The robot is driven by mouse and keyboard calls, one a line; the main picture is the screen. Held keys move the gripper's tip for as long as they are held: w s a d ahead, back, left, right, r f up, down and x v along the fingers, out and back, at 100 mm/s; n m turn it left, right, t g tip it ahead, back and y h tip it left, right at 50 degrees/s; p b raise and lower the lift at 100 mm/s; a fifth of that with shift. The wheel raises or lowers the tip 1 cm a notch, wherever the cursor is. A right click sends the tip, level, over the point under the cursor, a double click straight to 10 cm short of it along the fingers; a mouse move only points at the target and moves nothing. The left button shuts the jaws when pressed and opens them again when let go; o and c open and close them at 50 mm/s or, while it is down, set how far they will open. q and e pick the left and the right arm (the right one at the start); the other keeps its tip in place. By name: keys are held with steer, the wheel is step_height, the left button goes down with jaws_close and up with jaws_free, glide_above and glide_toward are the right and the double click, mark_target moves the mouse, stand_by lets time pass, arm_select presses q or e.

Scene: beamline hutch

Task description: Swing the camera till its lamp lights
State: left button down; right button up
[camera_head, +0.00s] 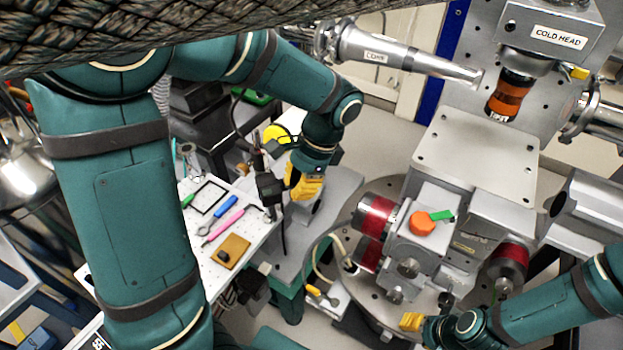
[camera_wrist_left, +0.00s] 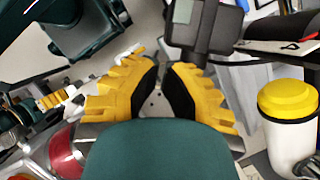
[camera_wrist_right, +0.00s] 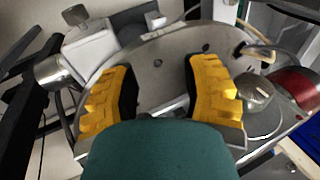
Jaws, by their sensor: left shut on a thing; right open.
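A small black box on a thin upright post, which looks like the camera (camera_head: 269,187), stands beside the perforated white board. In the left wrist view the camera (camera_wrist_left: 207,28) is a dark box with a pale panel, just beyond the fingertips. My left gripper (camera_head: 303,183) is at its right side; in its wrist view the yellow fingers (camera_wrist_left: 163,85) are close together, shut on a part of it mostly hidden between them. I make out no lit lamp. My right gripper (camera_head: 411,321) is open and empty; its wrist view shows the fingers (camera_wrist_right: 163,85) spread over a round metal plate.
The white board (camera_head: 254,243) holds screwdrivers (camera_head: 221,226) and a brown block (camera_head: 232,251). The round metal plate (camera_wrist_right: 165,60) carries a grey chamber with red-banded cylinders (camera_head: 374,216) and an orange knob (camera_head: 421,223). A metal cone (camera_head: 400,54) and the cold head (camera_head: 558,38) are above.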

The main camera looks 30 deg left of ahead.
arm_select(q)
steer(key=shift+s+a, duration=0.15)
steer(key=shift+s, duration=0.05)
steer(key=shift+s+a+m+t+y+p, duration=0.2)
steer(key=shift+s+m+p, duration=0.2)
steer(key=shift+m, duration=0.2)
steer(key=shift+s+a+m+t+y+p, duration=0.1)
steer(key=shift+s+m+t+y+p, duration=0.15)
steer(key=shift+s+m, duration=0.3)
arm_select(e)
steer(key=shift+w+r, duration=0.25)
steer(key=shift+r, duration=0.4)
arm_select(q)
steer(key=w+d+r+p, duration=0.3)
steer(key=d+r, duration=0.3)
steer(key=r, duration=0.3)
steer(key=shift+w+r, duration=0.15)
steer(key=shift+w, duration=0.65)
arm_select(e)
steer(key=r, duration=0.1)
steer(key=w+d+r, duration=0.1)
steer(key=r, duration=0.1)
steer(key=shift+w+d, duration=0.35)
steer(key=shift+d, duration=0.05)
